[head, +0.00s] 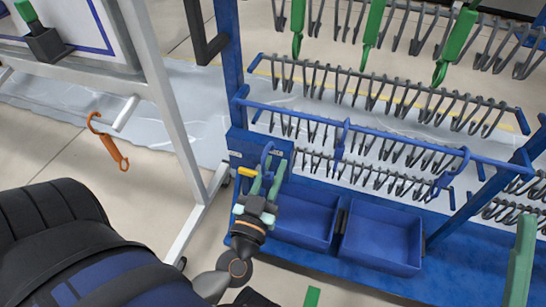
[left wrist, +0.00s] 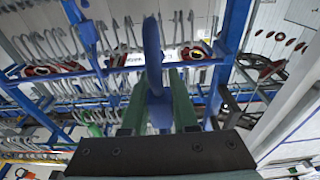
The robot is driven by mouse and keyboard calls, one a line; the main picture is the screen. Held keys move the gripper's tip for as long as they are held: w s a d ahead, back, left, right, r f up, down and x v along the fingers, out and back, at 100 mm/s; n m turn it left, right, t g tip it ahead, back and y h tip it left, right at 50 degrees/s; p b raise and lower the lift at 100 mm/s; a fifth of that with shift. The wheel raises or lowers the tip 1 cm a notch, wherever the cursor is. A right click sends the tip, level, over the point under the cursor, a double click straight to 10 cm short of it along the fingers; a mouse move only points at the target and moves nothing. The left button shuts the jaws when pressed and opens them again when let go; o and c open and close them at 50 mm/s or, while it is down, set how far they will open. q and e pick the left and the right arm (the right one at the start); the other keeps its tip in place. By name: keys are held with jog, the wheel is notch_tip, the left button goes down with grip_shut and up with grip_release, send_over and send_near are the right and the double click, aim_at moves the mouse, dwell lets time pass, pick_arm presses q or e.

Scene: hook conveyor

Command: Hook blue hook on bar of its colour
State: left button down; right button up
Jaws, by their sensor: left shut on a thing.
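My left gripper (head: 266,182) is shut on a blue hook (head: 267,157), its curved end pointing up above the fingers. In the left wrist view the same hook (left wrist: 153,60) stands upright between the two green fingers (left wrist: 158,110). The blue bar (head: 400,136) runs across the rack, above and to the right of the held hook. The hook shows below the bar's left part; I cannot tell its distance from it. Two other blue hooks (head: 343,138) (head: 455,166) hang on this bar.
Rows of grey prongs (head: 380,93) fill the rack above and behind the bar. Green hooks (head: 374,22) hang higher up. Blue bins (head: 381,237) stand low on the rack. An orange hook (head: 112,148) hangs at left. A green piece (head: 520,262) shows at lower right.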

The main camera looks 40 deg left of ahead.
pick_arm(q)
jog(key=shift+f+b+x, duration=0.35)
jog(key=shift+f+x, duration=0.05)
jog(key=shift+x, duration=2.1)
jog(key=shift+f+b+x, duration=0.4)
jog(key=shift+x, duration=2.1)
jog(key=shift+f+b+x, duration=0.35)
jog(key=shift+x, duration=2.15)
jog(key=shift+w+a+f+b, duration=0.1)
jog(key=shift+w+f+b, duration=0.15)
jog(key=shift+f+b, duration=0.3)
jog(key=shift+w+a+f+b, duration=0.1)
jog(key=shift+w+f+b, duration=0.15)
jog(key=shift+f, duration=0.75)
jog(key=shift+f, duration=0.1)
jog(key=c, duration=0.6)
grip_release()
